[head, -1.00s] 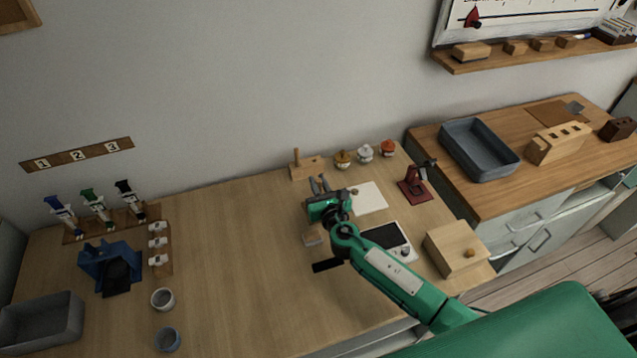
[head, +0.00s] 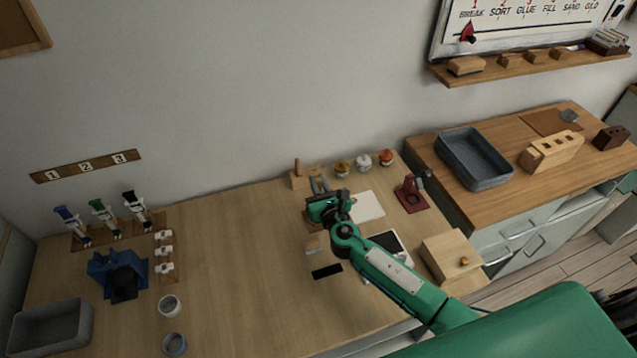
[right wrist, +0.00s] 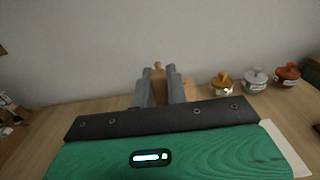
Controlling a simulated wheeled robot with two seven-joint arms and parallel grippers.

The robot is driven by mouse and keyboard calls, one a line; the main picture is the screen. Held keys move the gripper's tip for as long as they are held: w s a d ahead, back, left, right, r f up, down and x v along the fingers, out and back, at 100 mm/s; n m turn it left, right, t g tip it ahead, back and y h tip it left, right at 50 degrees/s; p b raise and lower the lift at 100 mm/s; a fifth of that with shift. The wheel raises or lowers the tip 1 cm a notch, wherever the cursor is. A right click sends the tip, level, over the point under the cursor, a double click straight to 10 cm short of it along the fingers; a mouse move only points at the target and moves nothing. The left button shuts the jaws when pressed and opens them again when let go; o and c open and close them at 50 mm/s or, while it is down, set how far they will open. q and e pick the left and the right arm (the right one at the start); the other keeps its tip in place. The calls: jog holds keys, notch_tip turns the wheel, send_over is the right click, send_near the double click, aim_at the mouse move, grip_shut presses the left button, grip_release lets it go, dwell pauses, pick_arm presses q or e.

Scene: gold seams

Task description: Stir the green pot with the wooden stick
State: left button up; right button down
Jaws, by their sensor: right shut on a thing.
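My right gripper (head: 319,184) is above the table in front of a small wooden block (head: 304,181). A short wooden stick (head: 297,166) stands upright at the block's left end. In the right wrist view the stick (right wrist: 158,67) lines up between the grey fingers (right wrist: 159,92), seemingly beyond them. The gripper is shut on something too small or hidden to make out. Three lidded pots stand right of the block: yellow (head: 342,168), white (head: 363,161) and red (head: 386,157). I see no green pot. My left gripper is not in view.
Right of my gripper are a white sheet (head: 368,206), a dark red stand (head: 412,194) and a wooden box (head: 452,257). A blue holder (head: 105,270) and grey bin (head: 50,325) are far left.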

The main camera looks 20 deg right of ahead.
notch_tip(320, 180, up, 5)
jog(key=p, duration=0.5)
dwell(0.4)
